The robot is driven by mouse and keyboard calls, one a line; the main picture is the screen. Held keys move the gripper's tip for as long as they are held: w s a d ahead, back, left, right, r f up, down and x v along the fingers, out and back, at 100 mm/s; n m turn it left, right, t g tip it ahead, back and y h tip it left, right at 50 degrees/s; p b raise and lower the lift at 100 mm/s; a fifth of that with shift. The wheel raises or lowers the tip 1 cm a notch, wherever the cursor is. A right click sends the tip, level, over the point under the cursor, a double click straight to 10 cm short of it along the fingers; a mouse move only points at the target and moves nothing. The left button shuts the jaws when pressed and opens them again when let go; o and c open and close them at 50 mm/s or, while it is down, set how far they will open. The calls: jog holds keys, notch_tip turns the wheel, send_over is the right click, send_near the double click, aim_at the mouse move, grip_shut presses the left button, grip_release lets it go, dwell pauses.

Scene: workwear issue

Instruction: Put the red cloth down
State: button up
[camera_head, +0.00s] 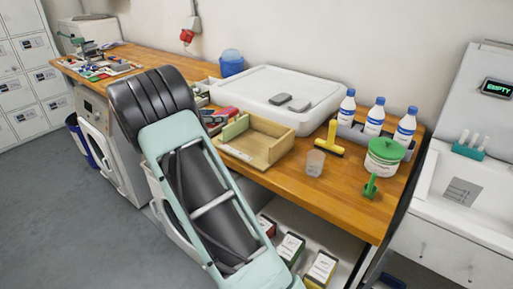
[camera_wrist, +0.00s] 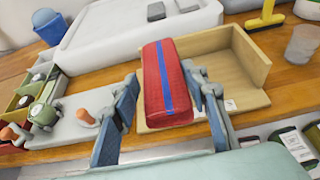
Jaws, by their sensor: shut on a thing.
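The red cloth (camera_wrist: 157,75) is a folded red block with a blue stripe along it, in the middle of the wrist view. My gripper (camera_wrist: 163,92) is shut on it, with one blue finger at each side. The cloth appears over the left part of a wooden tray (camera_wrist: 245,58) with low walls; I cannot tell whether it touches the tray. In the head view the tray (camera_head: 262,153) stands on the wooden counter (camera_head: 325,184). My arm hides most of my gripper there, and a small red patch of the cloth (camera_head: 228,111) shows just behind the tray.
A white lidded bin (camera_head: 272,84) bearing two grey pieces is behind the tray. A clear cup (camera_head: 314,163), a yellow squeegee (camera_head: 331,138), several white bottles (camera_head: 375,117) and a green-lidded tub (camera_head: 384,157) stand to the right. A blue bucket (camera_head: 231,63) is at the back.

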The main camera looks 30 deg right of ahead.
jog(key=s+d+f, duration=0.4)
jog(key=d, duration=0.5)
send_over(256, 148)
jog(key=a, duration=0.2)
jog(key=f, duration=0.3)
jog(key=shift+w+d+f, duration=0.2)
jog(key=shift+f, duration=0.2)
jog(key=shift+s+d+f, duration=0.15)
jog(key=shift+d+f, duration=0.05)
jog(key=shift+f, duration=0.05)
jog(key=f, duration=0.2)
jog(key=d+f, duration=0.1)
jog(key=shift+s+d+f, duration=0.1)
jog(key=shift+s+f, duration=0.1)
jog(key=shift+f, duration=0.55)
